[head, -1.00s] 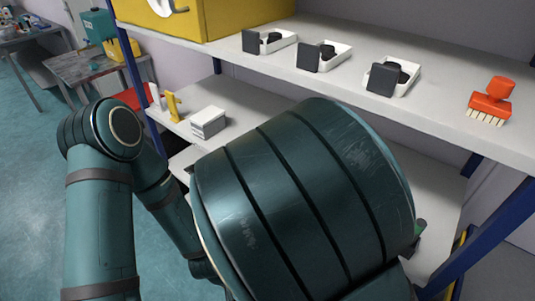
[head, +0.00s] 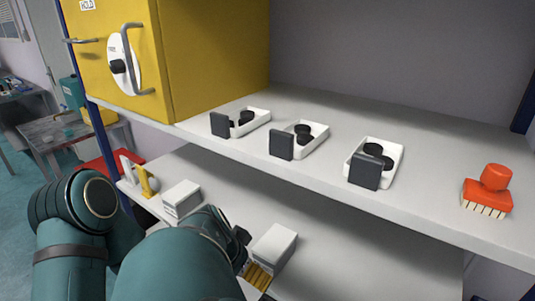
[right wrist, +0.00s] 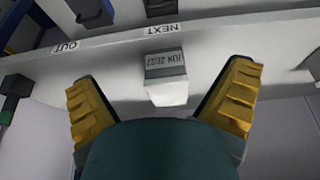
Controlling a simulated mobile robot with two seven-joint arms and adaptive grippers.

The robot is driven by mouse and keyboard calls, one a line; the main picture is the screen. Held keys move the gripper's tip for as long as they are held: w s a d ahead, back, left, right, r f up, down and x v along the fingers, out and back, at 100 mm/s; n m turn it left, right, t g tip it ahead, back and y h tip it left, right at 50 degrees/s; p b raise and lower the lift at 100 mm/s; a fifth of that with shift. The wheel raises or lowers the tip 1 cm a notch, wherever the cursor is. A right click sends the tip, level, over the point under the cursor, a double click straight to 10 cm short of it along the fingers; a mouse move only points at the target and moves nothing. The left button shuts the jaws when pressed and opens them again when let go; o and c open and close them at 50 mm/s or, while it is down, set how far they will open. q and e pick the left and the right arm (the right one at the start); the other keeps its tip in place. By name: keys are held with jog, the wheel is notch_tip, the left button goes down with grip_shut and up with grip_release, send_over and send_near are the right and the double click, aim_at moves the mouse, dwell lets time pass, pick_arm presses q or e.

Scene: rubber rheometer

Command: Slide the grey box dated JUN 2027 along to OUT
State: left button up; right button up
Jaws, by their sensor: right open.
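The OUT label (right wrist: 65,46) and the NEXT label (right wrist: 161,29) are on the shelf edge in the wrist view. My left gripper is not in view.
Another pale box (head: 181,198) stands farther left on the lower shelf, near a yellow-and-white item (head: 146,182). The upper shelf (head: 420,205) overhangs, holding a yellow cabinet (head: 215,60), white trays (head: 385,146) with black parts, and an orange brush (head: 488,190). Lower shelf right of the box looks clear.

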aim_at(274, 241)
jog(key=w+d, duration=0.2)
jog(key=w, duration=0.1)
jog(key=w+d, duration=0.2)
jog(key=w, duration=0.1)
jog(key=w+d, duration=0.2)
jog(key=w, duration=0.1)
jog(key=shift+w+d+b, duration=0.25)
jog(key=shift+w+b, duration=0.1)
jog(key=x, duration=0.3)
jog(key=shift+f+b, duration=0.35)
jog(key=shift+w+f, duration=0.25)
jog(key=shift+f, duration=0.3)
jog(key=c, duration=1.2)
